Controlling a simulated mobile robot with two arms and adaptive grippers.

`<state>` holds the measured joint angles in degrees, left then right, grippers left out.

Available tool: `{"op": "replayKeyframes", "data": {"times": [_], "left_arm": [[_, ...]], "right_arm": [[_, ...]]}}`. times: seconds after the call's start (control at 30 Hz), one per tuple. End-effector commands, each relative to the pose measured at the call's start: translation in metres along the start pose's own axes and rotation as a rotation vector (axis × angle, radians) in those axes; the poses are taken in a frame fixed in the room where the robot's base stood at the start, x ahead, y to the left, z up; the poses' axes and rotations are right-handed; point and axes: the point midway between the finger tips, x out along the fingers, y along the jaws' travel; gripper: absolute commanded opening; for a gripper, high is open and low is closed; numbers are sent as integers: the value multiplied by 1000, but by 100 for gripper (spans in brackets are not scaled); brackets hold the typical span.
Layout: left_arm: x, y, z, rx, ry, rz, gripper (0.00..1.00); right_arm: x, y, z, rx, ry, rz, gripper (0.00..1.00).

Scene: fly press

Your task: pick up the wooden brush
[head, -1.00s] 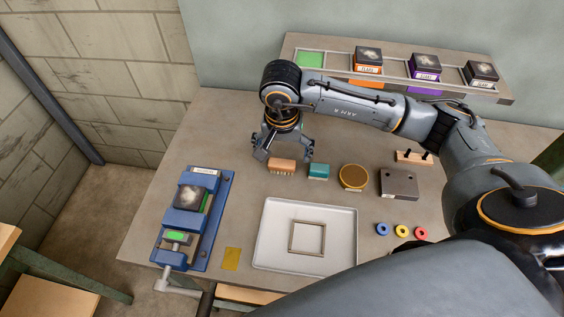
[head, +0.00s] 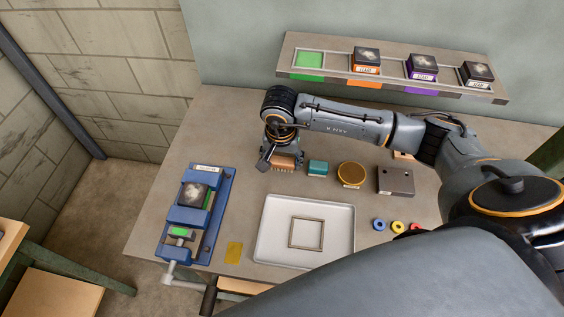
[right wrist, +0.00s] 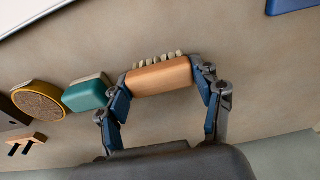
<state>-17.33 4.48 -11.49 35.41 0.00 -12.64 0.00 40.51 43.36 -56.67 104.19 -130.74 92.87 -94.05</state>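The wooden brush (head: 284,161), an orange-brown block with pale bristles, lies on the workbench. It shows larger in the right wrist view (right wrist: 160,77). My right gripper (head: 284,157) is down at the brush, with its fingers partly hidden by the wrist in the head view. In the right wrist view, the right gripper (right wrist: 163,80) has one finger at each end of the brush. The fingers are spread and very close to the ends; I cannot tell whether they touch. My left gripper is not in view.
A teal block (head: 318,168) sits close beside the brush, then a round brown-topped item (head: 351,174) and a grey-brown block (head: 396,181). A white tray (head: 270,248) with a square frame (head: 292,232) lies in front. A blue vise-like fixture (head: 214,213) stands left. A rack (head: 390,84) is behind.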

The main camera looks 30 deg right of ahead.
Motion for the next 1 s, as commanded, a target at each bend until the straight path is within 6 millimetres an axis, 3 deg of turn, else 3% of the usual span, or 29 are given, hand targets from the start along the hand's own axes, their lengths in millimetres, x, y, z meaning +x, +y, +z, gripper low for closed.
{"op": "replayKeyframes", "data": {"times": [0.07, 0.37, 0.57, 0.67, 1.0], "left_arm": [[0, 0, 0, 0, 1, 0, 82], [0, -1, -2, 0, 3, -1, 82], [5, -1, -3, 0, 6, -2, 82], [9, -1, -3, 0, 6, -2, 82], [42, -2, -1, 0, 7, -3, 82]], "right_arm": [[0, 0, 0, 0, -1, 1, 34], [-1, 0, 0, 0, 0, 1, 34], [-14, -1, -3, 1, 2, -3, 34], [-29, -1, -5, 0, 5, -4, 34], [-101, -20, 53, -9, 4, -7, 34]]}}
